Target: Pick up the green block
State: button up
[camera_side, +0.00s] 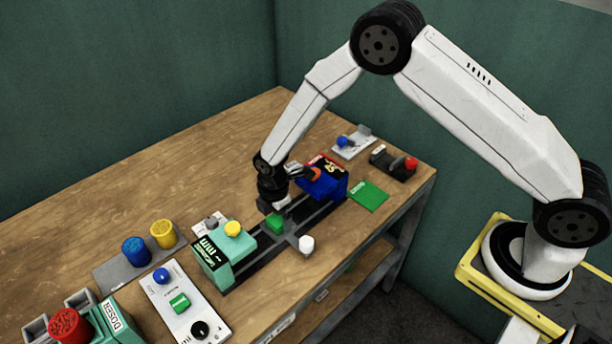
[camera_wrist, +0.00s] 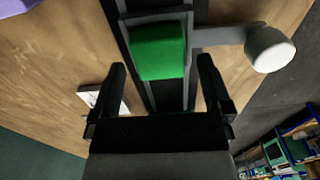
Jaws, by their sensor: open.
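The green block (camera_side: 275,222) sits on the dark rail of the press, below and just beside my gripper (camera_side: 281,208) in the side view. In the wrist view the green block (camera_wrist: 159,52) lies ahead of the fingertips, roughly between their lines. My gripper (camera_wrist: 162,75) is open and empty, with its two black fingers apart on either side. The fingers do not touch the block in the wrist view. In the side view the fingertips are small and partly hidden by the wrist.
A teal press unit (camera_side: 225,252) with a yellow knob stands left of the block, and a blue unit (camera_side: 322,184) stands on its right. A white knob (camera_side: 306,243) on a side arm is close to the block. A green pad (camera_side: 368,195) lies at the right edge.

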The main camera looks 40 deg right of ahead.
jog(key=shift+f, duration=0.65)
jog(key=c, duration=1.3)
jog(key=shift+r, duration=0.1)
jog(key=shift+r, duration=0.7)
jog(key=shift+s+d+r, duration=0.5)
jog(key=shift+s+r, duration=1.4)
jog(key=shift+s, duration=0.35)
jog(key=shift+s+d+r, duration=0.5)
jog(key=shift+s+r, duration=1.4)
jog(key=shift+s, duration=0.4)
jog(key=shift+s+d+r, duration=0.5)
jog(key=shift+s+r, duration=1.4)
jog(key=shift+s, duration=0.35)
